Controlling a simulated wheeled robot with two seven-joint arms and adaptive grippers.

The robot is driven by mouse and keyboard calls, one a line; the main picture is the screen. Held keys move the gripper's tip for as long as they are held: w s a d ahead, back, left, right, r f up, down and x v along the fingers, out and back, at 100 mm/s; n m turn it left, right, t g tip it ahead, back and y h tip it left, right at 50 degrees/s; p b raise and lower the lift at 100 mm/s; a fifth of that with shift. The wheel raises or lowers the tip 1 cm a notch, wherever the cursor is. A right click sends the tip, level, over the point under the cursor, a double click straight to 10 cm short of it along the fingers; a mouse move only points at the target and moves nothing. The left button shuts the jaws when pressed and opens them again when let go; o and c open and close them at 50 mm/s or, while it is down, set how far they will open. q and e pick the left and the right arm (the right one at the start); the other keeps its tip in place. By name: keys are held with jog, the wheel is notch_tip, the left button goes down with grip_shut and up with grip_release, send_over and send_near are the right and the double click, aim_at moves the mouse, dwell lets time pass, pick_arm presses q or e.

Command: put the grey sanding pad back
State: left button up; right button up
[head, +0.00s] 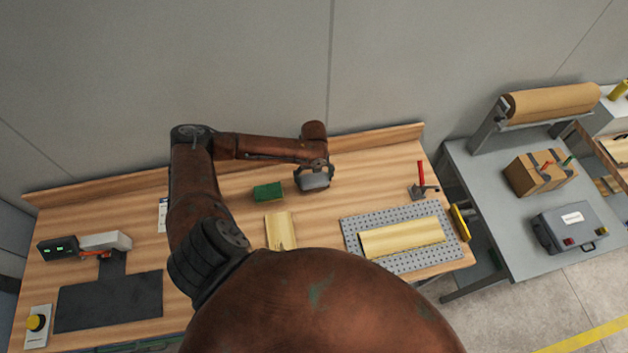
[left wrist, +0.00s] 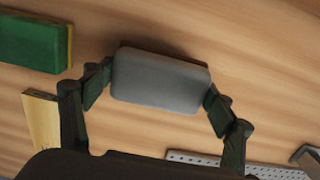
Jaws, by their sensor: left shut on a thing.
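The grey sanding pad (head: 315,181) is a rounded block at the back middle of the wooden bench in the head view. My left gripper (head: 314,172) is shut on it. In the left wrist view the pad (left wrist: 160,80) sits between the two fingertips (left wrist: 158,84), one at each short end. Bench wood shows behind the pad; I cannot tell whether the pad touches the bench. A green sanding pad (head: 268,192) lies to its left, also in the left wrist view (left wrist: 34,42). My right gripper is not in view.
A pale wood piece (head: 281,230) lies in front of the green pad. A perforated plate (head: 350,223) carries another wood panel (head: 402,238), with a red-handled clamp (head: 422,180) behind it. The bench's back ledge (head: 375,138) runs behind the grey pad.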

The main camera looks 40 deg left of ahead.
aim_at(314, 178)
pick_arm(q)
jog(key=shift+f, duration=0.9)
jog(key=shift+f, duration=0.1)
jog(key=o, duration=1.2)
notch_tip(314, 178, up, 12)
jog(key=shift+r+b, duration=0.15)
jog(key=shift+b, duration=0.6)
